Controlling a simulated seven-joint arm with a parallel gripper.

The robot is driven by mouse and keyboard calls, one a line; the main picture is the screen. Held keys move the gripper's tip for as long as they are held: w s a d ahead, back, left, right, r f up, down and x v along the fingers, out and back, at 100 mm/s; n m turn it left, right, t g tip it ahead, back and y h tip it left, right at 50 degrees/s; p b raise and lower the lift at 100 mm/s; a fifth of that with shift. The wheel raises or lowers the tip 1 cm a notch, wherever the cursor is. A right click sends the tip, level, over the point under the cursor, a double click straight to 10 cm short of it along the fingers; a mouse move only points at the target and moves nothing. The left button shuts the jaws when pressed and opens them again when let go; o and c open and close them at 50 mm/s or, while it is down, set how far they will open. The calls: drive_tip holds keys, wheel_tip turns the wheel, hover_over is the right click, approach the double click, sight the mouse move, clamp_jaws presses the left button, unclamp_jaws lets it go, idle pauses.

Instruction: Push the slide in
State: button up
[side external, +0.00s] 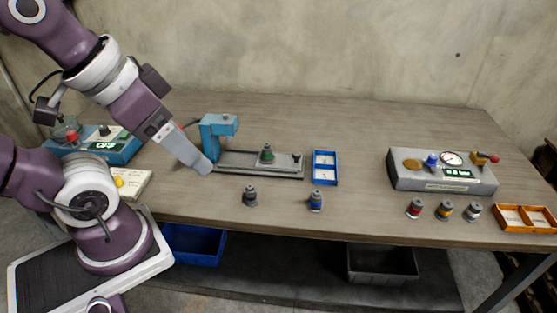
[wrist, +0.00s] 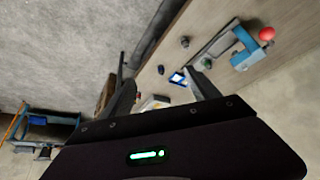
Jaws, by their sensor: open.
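The slide is a grey flat track (side external: 235,160) running right from under a blue press (side external: 217,126). A green-topped grey part (side external: 267,154) stands upright on it, right of and clear of the press head. A small dark knob (side external: 296,158) is at the track's right end. My gripper (side external: 207,168) is at the press's front left in the side view; whether it touches is unclear. In the wrist view my gripper (wrist: 164,92) has its fingers apart with nothing held between them. The track (wrist: 213,45) and press (wrist: 243,52) with a red ball (wrist: 266,33) show beyond the right finger.
A blue two-compartment tray (side external: 325,168) lies right of the track. A dark part (side external: 250,196) and a blue-topped part (side external: 315,200) stand in front. A grey gauge box (side external: 442,173), several parts and an orange tray (side external: 525,218) are at right. The back table is clear.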

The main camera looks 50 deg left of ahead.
drive_tip(key=shift+c, duration=1.3)
drive_tip(key=w+g, duration=0.1)
drive_tip(key=w, duration=0.1)
drive_tip(key=w+a+m+g, duration=0.1)
drive_tip(key=w, duration=0.2)
drive_tip(key=w+r+m, duration=0.1)
drive_tip(key=w, duration=0.2)
drive_tip(key=shift+w+a+g+h, duration=0.1)
drive_tip(key=shift+a+g+h, duration=0.15)
drive_tip(key=shift+g+h, duration=0.15)
drive_tip(key=shift+c, duration=1.4)
drive_tip(key=m+g+y, duration=0.4)
drive_tip(key=m+y, duration=0.7)
drive_tip(key=m, duration=0.1)
approach(298, 154)
drive_tip(key=s+a, duration=0.2)
drive_tip(key=s, duration=0.1)
drive_tip(key=f+m+y, duration=0.1)
drive_tip(key=w+d+f+m+y, duration=0.1)
drive_tip(key=w+f+m+t+y, duration=0.1)
drive_tip(key=m, duration=0.1)
drive_tip(key=shift+d, duration=0.3)
drive_tip(key=x, duration=0.7)
drive_tip(key=shift+w, duration=0.1)
clamp_jaws()
